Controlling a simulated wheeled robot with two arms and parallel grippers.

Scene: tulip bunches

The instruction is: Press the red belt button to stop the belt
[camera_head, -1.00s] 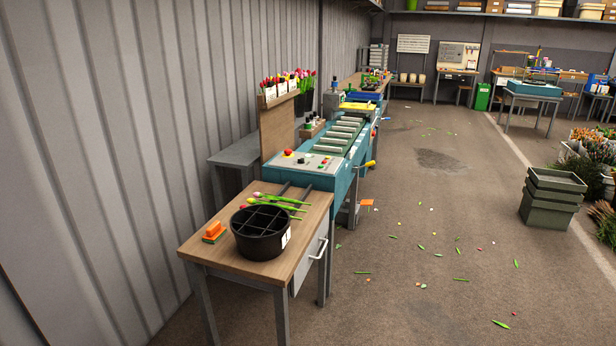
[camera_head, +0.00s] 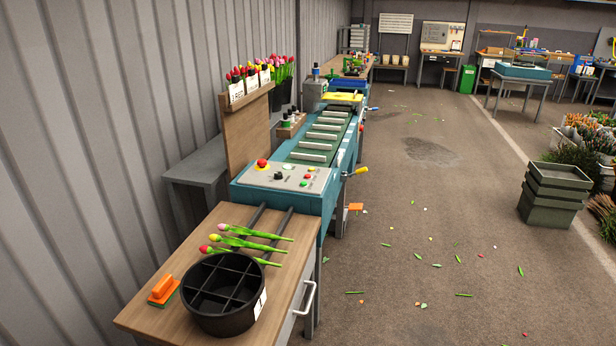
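The belt machine (camera_head: 288,200) is a long teal unit with pale slats across its green belt (camera_head: 319,145). Its light grey control panel (camera_head: 270,177) is at the near end. A large red mushroom button (camera_head: 262,163) with a yellow base sits at the panel's left. A smaller red button (camera_head: 308,176) sits at its right, above a green button (camera_head: 304,184). A black knob (camera_head: 278,176) is between them. The panel shows no readable label. Neither of my grippers is in view.
A wooden table (camera_head: 190,257) stands before the machine, holding a black divided bucket (camera_head: 223,316), several tulips (camera_head: 240,240) and an orange brush (camera_head: 163,291). A corrugated wall is on the left.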

